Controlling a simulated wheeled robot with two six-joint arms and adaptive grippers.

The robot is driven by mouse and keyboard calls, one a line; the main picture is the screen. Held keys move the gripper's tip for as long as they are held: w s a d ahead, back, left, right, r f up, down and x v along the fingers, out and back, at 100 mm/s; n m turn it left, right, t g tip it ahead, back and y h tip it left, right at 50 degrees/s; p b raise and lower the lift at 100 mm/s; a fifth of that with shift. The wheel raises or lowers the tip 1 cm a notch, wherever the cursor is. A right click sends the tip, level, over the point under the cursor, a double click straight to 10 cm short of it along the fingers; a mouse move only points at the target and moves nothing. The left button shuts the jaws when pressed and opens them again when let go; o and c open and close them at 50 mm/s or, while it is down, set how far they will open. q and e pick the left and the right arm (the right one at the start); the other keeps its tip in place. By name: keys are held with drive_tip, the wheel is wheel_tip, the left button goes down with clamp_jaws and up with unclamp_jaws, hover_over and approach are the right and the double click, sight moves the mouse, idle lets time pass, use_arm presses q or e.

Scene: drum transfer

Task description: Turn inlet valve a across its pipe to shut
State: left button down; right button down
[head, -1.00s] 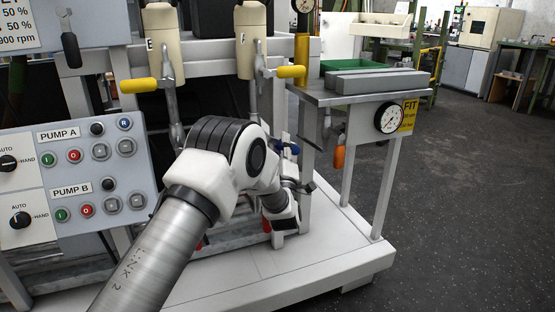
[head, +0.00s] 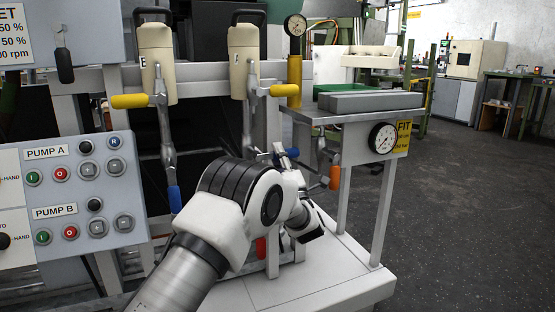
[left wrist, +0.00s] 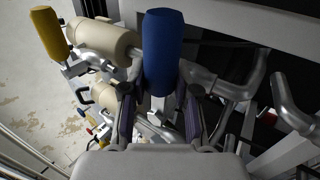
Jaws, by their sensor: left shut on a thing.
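A blue valve handle (left wrist: 163,50) stands between the fingers of my left gripper (left wrist: 160,96) in the left wrist view, and the gripper is shut on it. In the head view a blue handle (head: 286,156) shows just past my left forearm, near pipework under the side table. My forearm and wrist hide most of the gripper there. A second blue handle (head: 174,199) hangs below unit E, left of my arm. I cannot read a label that tells which is inlet valve a. My right gripper is in neither view.
Yellow handles (head: 130,101) stick out beside the cream cylinders (head: 157,62). An orange handle (head: 335,177) hangs under the side table (head: 330,104), near a gauge (head: 384,138). The pump panel (head: 75,200) is at left. Open floor (head: 450,190) lies to the right.

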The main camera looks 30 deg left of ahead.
use_arm(q)
drive_tip(key=shift+r, duration=0.1)
drive_tip(key=c, duration=0.8)
unclamp_jaws()
drive_tip(key=shift+c, duration=0.2)
drive_tip(key=v, duration=1.2)
